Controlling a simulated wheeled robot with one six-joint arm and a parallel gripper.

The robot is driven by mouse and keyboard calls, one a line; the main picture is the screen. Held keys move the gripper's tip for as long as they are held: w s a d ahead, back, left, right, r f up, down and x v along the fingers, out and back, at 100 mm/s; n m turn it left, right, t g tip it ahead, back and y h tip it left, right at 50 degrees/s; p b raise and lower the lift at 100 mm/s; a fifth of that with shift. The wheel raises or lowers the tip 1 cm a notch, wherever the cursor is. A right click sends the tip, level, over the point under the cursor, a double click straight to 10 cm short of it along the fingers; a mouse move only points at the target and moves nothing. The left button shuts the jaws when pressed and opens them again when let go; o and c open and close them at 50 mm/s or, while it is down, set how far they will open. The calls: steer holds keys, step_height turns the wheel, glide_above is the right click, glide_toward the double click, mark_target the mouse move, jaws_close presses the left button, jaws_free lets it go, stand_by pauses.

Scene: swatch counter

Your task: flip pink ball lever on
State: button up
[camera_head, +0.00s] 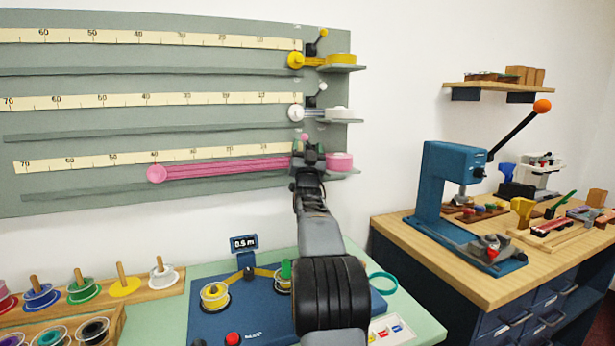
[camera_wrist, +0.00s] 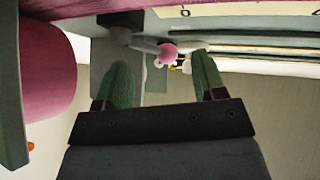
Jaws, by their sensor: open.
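The pink ball (camera_head: 304,138) of the lowest lever shows just above my gripper (camera_head: 308,157) at the lowest row of the wall board. In the wrist view the pink ball (camera_wrist: 168,53) sits on a short grey lever arm (camera_wrist: 145,46) that comes from a dark mount on the left. My gripper (camera_wrist: 164,76) is open. Its two green fingers stand on either side of the ball in that view, with visible space to both. I cannot tell whether either touches it. My gripper and arm hide most of the lever's base in the head view.
A pink ribbon (camera_head: 225,167) runs along the lowest scale, and a pink roll (camera_head: 340,161) sits on a small shelf right of my gripper. Yellow (camera_head: 323,33) and white (camera_head: 322,87) ball levers are above. A winder board (camera_head: 205,325) lies below on the green counter.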

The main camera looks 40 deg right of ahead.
steer(key=b+v, duration=0.2)
steer(key=v, duration=0.9)
stand_by(0.3)
steer(key=w+a+n+g+y+p, duration=0.1)
steer(key=a+n+g+y+p, duration=0.15)
steer(key=a+y+p, duration=0.5)
steer(key=w+a+n+g+y+p, duration=0.25)
steer(key=a+y+p, duration=0.2)
steer(key=a, duration=0.55)
steer(key=s+a+f+n+g+y+p, duration=0.2)
steer(key=s+a+g+p, duration=0.3)
steer(key=s+a, duration=0.3)
steer(key=s+a+f+n+g+y+p, duration=0.3)
steer(key=s+a, duration=0.6)
steer(key=s, duration=0.4)
steer(key=f+n+g+p, duration=0.1)
steer(key=g+p, duration=0.1)
steer(key=p, duration=0.1)
steer(key=shift+s+f+g, duration=0.3)
steer(key=shift+s+f, duration=0.05)
steer(key=shift+s, duration=0.05)
